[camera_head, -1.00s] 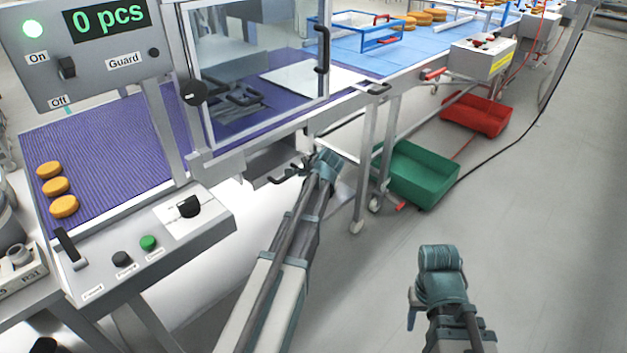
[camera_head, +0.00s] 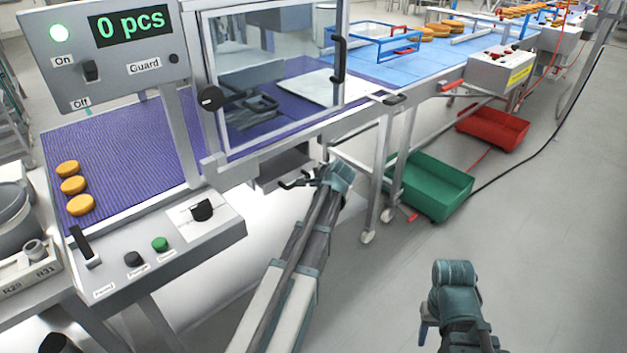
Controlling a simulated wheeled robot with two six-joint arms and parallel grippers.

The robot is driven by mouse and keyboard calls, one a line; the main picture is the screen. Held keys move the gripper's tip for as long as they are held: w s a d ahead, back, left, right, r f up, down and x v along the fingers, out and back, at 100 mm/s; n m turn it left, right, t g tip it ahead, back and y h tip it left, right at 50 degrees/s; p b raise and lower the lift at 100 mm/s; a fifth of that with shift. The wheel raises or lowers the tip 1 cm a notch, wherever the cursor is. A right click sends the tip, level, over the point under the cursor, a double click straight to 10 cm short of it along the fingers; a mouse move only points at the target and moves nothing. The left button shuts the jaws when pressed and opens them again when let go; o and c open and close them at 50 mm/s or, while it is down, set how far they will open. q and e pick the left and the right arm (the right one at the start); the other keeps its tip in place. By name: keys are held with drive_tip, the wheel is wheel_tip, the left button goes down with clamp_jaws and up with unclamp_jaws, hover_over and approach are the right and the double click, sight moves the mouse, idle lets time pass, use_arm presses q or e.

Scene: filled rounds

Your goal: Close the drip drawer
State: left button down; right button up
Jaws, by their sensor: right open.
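The drip drawer (camera_head: 283,166) is a grey metal box under the machine's guarded section. It stands out a little below the belt frame. A black bar-like handle (camera_head: 293,185) shows at its front. One of my arms reaches up from the bottom left of centre, and its teal end (camera_head: 341,176) is beside the handle, partly covering the drawer's right side. Whether it touches the handle is not clear, and no left fingertips can be made out. My right gripper (camera_head: 424,328) is at the lower right, apart from the drawer, open and only partly shown.
A green crate (camera_head: 440,207) and a red crate (camera_head: 505,123) stand on the floor to the right. A wheeled table leg (camera_head: 379,185) is close to the arm near the drawer. A control panel (camera_head: 160,245) is at the left.

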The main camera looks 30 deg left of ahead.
use_arm(q)
drive_tip(key=f+p+v, duration=0.1)
drive_tip(key=p+v, duration=0.5)
drive_tip(key=v, duration=0.5)
drive_tip(key=shift+s+d+r+p, duration=0.2)
drive_tip(key=shift+s+d+p, duration=0.15)
drive_tip(key=shift+d, duration=0.2)
drive_tip(key=shift+w, duration=0.1)
drive_tip(key=s+d+r+n+g+h+p, duration=0.1)
drive_tip(key=s+d+p, duration=0.4)
drive_tip(key=s+d, duration=0.7)
drive_tip(key=s+d+r+n+g+h+p, duration=0.1)
drive_tip(key=s+d+g+h+p, duration=0.4)
drive_tip(key=s+d, duration=0.6)
drive_tip(key=d+n, duration=0.1)
drive_tip(key=d, duration=0.3)
drive_tip(key=shift+s+d+r+n, duration=0.15)
drive_tip(key=shift+s+r+n, duration=0.2)
drive_tip(key=shift+s+n, duration=0.05)
